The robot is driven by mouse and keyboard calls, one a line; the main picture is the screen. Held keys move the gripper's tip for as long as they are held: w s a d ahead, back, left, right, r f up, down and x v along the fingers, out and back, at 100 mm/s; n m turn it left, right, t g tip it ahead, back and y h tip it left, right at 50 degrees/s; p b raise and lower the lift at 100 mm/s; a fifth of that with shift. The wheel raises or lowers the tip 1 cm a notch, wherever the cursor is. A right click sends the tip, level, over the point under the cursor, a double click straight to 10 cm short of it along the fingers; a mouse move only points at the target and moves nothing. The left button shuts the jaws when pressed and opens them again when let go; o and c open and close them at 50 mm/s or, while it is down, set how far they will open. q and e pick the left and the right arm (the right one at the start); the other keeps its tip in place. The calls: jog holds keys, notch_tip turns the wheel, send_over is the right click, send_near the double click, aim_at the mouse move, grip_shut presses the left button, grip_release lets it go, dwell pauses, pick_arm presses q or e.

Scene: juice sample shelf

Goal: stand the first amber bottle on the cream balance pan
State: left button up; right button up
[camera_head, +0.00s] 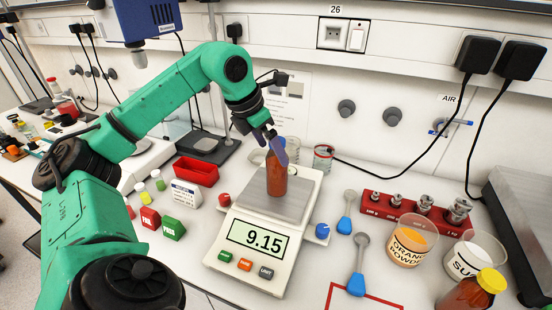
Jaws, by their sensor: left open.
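An amber bottle (276,175) stands upright on the pan (295,205) of the cream balance (240,258), whose display reads 9.15. My left gripper (277,150) is at the top of this bottle, with its fingers open around or beside the neck; the exact contact is hidden. A second amber bottle (464,296) with a yellow cap is at the lower right, partly cut off by the picture edge. My right gripper is not in view.
Beakers of orange powder (411,240) and sugar (471,257), a red weight rack (418,215) and blue-handled spoons (359,265) lie right of the balance. A red tray (196,171) and small coloured blocks (173,228) are left. Cables hang along the back wall.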

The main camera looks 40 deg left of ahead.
pick_arm(q)
jog(key=p+v, duration=0.1)
jog(key=v, duration=0.6)
